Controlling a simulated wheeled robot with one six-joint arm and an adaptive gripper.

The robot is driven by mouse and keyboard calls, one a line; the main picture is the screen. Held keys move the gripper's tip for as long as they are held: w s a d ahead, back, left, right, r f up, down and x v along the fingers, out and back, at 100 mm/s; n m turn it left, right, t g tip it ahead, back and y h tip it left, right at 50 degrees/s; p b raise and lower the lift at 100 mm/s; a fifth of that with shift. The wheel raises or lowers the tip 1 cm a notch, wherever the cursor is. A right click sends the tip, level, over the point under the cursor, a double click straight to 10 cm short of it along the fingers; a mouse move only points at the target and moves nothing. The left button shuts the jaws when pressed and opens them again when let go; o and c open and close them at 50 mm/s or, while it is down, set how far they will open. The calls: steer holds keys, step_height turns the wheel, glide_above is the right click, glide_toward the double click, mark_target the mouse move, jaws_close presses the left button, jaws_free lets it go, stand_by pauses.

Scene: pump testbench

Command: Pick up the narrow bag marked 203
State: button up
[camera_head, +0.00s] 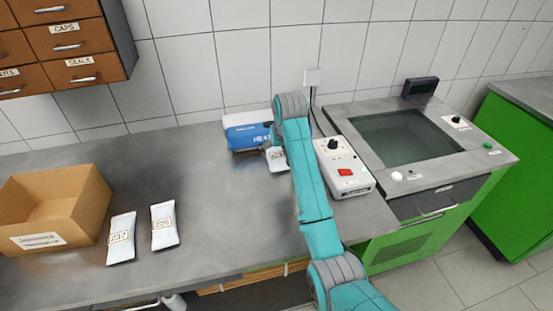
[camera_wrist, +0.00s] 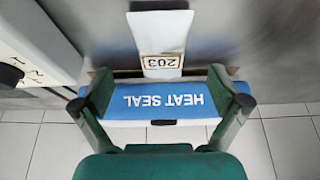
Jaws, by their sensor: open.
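The narrow white bag marked 203 (camera_wrist: 162,30) lies on the grey bench against the front of the blue heat sealer (camera_wrist: 165,100); I cannot tell whether its end is under the sealer's bar. In the head view the bag (camera_head: 277,162) is partly hidden by my arm, and the sealer (camera_head: 247,137) stands near the wall. In the wrist view my gripper (camera_wrist: 161,82) is open and empty, its fingers apart on either side of the bag's label end, over the sealer.
White bags marked 237 (camera_head: 121,239) and 226 (camera_head: 164,227) lie beside an open cardboard box (camera_head: 88,207) at left. A control box (camera_head: 343,167) with a red switch stands right of my arm. Wooden drawers (camera_head: 66,42) hang at upper left. The bench's middle is clear.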

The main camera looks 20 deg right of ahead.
mark_target(278, 158)
steer(key=shift+x, duration=2.65)
steer(key=shift+s+a, duration=0.1)
steer(key=c, duration=1.5)
steer(key=shift+r, duration=0.25)
